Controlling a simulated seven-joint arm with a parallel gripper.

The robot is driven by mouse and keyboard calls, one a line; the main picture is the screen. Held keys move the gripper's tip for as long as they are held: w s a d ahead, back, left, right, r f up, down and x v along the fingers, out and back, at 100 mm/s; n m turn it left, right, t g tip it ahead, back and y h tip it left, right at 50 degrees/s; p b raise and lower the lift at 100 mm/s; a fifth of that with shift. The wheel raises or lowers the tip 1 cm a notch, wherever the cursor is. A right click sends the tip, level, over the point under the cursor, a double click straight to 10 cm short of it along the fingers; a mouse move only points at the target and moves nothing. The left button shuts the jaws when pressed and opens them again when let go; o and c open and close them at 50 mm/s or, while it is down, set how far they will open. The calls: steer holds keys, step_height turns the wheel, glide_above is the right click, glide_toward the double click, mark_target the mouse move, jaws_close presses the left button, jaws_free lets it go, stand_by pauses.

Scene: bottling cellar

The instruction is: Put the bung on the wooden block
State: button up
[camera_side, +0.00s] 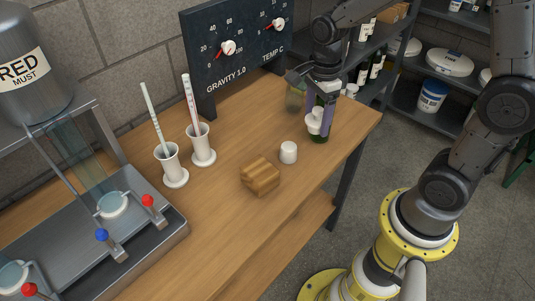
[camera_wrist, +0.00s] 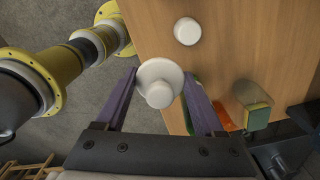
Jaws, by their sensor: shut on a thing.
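My gripper (camera_side: 320,125) has purple fingers that point down over the far right part of the bench. It is shut on a white piece with a wide round body and a narrower knob, which I take for the bung (camera_wrist: 157,84). In the wrist view the fingertips (camera_wrist: 159,80) press on opposite sides of it. The wooden block (camera_side: 260,177) lies on the bench, left of and nearer the camera than my gripper, with its top bare. The block does not show in the wrist view.
A plain white cylinder (camera_side: 288,152) stands between the block and my gripper; it also shows in the wrist view (camera_wrist: 187,31). A glass jar (camera_side: 295,98) stands behind the fingers. Two white cylinders (camera_side: 201,147) with tubes stand left. Something green is partly hidden below my gripper.

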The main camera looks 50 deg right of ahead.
steer(key=s+a+r, duration=0.6)
steer(key=s+a, duration=0.1)
steer(key=a, duration=0.2)
glide_above(259, 168)
steer(key=f, duration=0.9)
steer(key=shift+s+f, duration=0.25)
steer(key=shift+f, duration=0.05)
steer(key=shift+w+f, duration=0.2)
steer(key=shift+f, duration=1.55)
steer(key=shift+f, duration=0.1)
steer(key=o, duration=1.3)
steer(key=shift+o, duration=0.2)
